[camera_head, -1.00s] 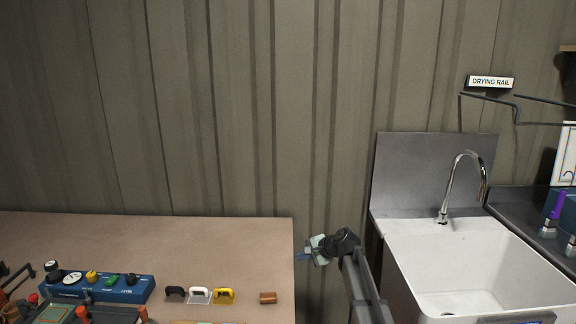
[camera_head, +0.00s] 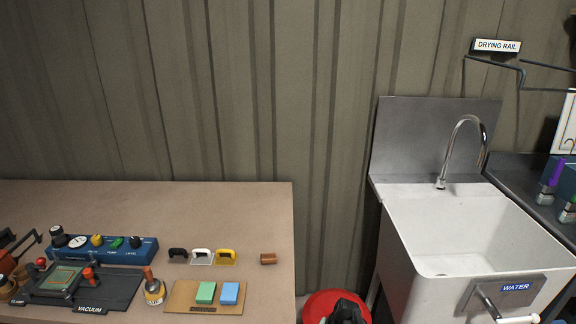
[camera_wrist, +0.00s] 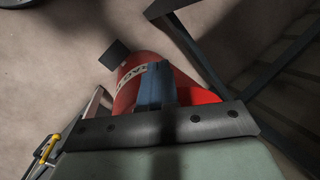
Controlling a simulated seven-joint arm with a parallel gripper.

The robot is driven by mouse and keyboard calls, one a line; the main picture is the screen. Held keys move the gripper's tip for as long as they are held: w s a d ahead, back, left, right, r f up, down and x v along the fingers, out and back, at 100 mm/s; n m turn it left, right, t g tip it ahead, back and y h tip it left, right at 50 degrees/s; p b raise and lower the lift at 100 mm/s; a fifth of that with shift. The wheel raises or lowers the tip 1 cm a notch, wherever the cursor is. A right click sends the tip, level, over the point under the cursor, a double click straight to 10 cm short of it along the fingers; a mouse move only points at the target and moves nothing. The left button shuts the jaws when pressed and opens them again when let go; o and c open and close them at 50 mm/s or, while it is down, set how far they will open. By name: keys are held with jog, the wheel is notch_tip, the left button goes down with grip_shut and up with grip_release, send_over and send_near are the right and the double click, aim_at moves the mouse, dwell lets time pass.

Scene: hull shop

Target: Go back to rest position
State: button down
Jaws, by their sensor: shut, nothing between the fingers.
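My gripper (camera_wrist: 155,82) shows in the wrist view, with its blue fingers together and nothing between them. It is above a red cylindrical container (camera_wrist: 130,92) with a pale lettered label, which the fingers partly cover. The red container also shows at the bottom edge of the head view (camera_head: 316,304). A dark shape covers part of it there; I cannot tell what it is.
A workbench (camera_head: 225,200) at left holds a blue control box (camera_head: 100,247), coloured handles and a board (camera_head: 180,296) with green and blue blocks. A white sink (camera_head: 455,225) with a faucet (camera_head: 470,150) stands at right. The drying rail (camera_head: 490,58) is on the wall.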

jog(key=s+d+f+n+g+h, duration=0.1)
jog(key=s+d+f+n+g, duration=0.1)
jog(key=s, duration=0.9)
jog(key=s+d+f+n+g+h, duration=0.1)
jog(key=s+f, duration=0.4)
jog(key=s, duration=0.6)
jog(key=s+d+f+n+g+h, duration=0.2)
jog(key=s+d+f+n+g, duration=0.1)
jog(key=s, duration=0.8)
jog(key=shift+f, duration=0.25)
jog(key=shift+s, duration=0.1)
